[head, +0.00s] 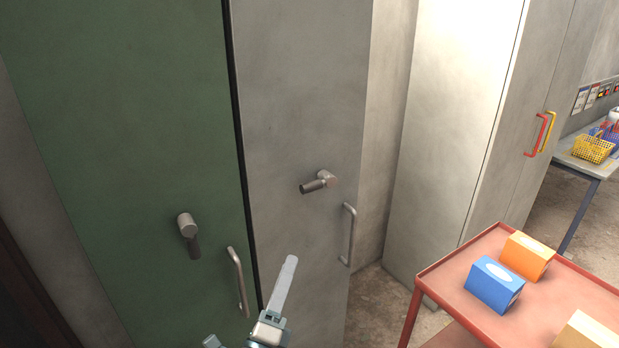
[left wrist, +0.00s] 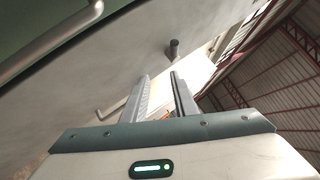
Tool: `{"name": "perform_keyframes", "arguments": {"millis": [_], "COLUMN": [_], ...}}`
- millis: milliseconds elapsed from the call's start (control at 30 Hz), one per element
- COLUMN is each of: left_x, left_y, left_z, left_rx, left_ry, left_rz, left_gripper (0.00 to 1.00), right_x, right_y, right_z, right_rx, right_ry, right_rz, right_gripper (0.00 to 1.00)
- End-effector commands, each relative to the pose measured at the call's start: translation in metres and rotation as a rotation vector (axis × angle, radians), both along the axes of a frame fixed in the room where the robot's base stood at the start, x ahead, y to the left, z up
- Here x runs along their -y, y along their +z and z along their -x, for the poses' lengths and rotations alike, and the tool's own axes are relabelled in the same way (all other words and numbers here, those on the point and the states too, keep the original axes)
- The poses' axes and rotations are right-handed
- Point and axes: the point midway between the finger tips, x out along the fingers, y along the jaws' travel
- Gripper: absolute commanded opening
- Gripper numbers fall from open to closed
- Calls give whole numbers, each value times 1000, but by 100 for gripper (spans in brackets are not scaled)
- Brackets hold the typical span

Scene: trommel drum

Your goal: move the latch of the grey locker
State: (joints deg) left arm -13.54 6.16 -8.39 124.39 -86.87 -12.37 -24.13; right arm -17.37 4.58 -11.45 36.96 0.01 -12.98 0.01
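The grey locker (head: 300,90) stands in the middle of the head view. Its latch (head: 319,182) is a round metal knob with a lever pointing left and slightly down. The latch also shows in the left wrist view (left wrist: 173,48), beyond the fingertips. My left gripper (head: 284,283) is below and to the left of the latch, apart from it. In the left wrist view its two fingers (left wrist: 159,76) stand apart with nothing between them, so it is open. Only one finger shows clearly in the head view. My right gripper is not in view.
A green locker (head: 120,120) adjoins on the left, with its own latch (head: 188,232) pointing down and a bar handle (head: 238,280). The grey locker's bar handle (head: 348,236) is below its latch. A red cart (head: 440,275) with several boxes stands at the lower right.

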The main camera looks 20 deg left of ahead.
Motion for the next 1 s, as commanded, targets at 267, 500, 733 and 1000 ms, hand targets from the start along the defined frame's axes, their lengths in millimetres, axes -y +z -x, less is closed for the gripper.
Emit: {"name": "perform_keyframes", "arguments": {"millis": [267, 500, 733, 1000], "left_x": [1, 1, 0, -1], "left_y": [35, 34, 40, 56], "left_z": [7, 7, -3, -35], "left_rx": [59, 57, 58, 58], "left_ry": [25, 25, 24, 24], "left_rz": [-80, -78, -77, -78], "left_gripper": [26, 26, 26, 26], "right_x": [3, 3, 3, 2], "right_y": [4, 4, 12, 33], "right_z": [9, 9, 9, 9], "right_rx": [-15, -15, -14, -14], "right_ry": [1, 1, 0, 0], "right_rz": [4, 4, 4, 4], "right_gripper": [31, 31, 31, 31]}}
